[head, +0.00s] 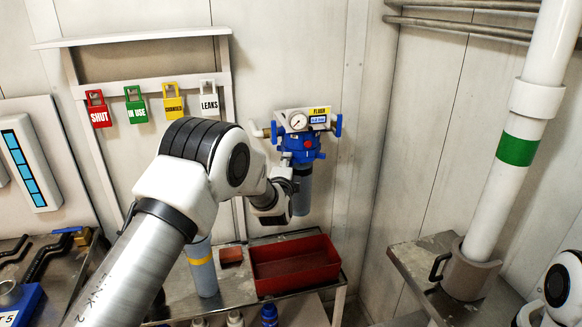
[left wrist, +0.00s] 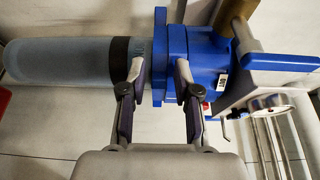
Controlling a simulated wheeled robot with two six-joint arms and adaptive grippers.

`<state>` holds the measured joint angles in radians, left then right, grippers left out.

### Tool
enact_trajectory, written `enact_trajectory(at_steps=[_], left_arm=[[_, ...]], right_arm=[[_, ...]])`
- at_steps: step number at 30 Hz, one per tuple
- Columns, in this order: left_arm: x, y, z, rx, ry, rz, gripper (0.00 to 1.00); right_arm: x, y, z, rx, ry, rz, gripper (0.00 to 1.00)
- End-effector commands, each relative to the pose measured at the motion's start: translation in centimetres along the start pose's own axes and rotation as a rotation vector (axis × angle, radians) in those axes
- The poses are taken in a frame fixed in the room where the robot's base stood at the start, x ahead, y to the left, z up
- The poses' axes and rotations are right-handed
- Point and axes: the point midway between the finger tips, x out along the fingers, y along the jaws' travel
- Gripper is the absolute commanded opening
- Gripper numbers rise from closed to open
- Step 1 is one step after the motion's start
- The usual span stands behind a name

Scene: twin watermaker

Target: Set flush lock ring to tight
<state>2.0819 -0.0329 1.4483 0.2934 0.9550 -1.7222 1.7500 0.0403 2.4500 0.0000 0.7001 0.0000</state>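The flush unit (head: 300,145) hangs on the back wall in the head view, with a blue head, a "FLUSH" label, a gauge and a grey canister below. In the left wrist view it lies sideways: the grey canister (left wrist: 60,62) at left, then a black band (left wrist: 122,50), a blue flanged collar (left wrist: 168,45) and the blue head (left wrist: 205,55). I cannot tell the ring's setting. My left gripper (left wrist: 160,68) is open, its fingers apart on either side of the collar's near edge; contact is unclear. In the head view my left gripper (head: 278,200) is partly hidden by my arm.
A red bin (head: 296,281) and a grey cylinder with a yellow band (head: 203,263) stand on the bench below. Coloured tags, including a red "SHUT" tag (head: 99,108), hang to the left. A white pipe with a green band (head: 517,150) stands at right.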

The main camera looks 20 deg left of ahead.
Motion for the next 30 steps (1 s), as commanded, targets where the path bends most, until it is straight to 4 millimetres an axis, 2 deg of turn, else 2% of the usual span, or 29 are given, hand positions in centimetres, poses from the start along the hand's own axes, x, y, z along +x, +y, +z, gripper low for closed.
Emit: enact_trajectory(at_steps=[11,14,24,30], left_arm=[[-0.6,0.1,-0.3,0.004,0.007,0.002,0.42],[-2.0,0.1,-0.3,0.005,0.007,0.003,0.42],[-10.3,0.1,0.2,0.004,0.003,0.003,0.42],[-12.0,0.1,0.3,0.001,0.001,0.002,0.42]], right_arm=[[0.0,0.0,0.0,0.0,0.0,0.0,0.4],[0.0,0.0,0.0,0.0,0.0,0.0,0.4],[0.0,0.0,0.0,0.0,0.0,0.0,0.4],[0.0,0.0,0.0,0.0,0.0,0.0,0.4]])
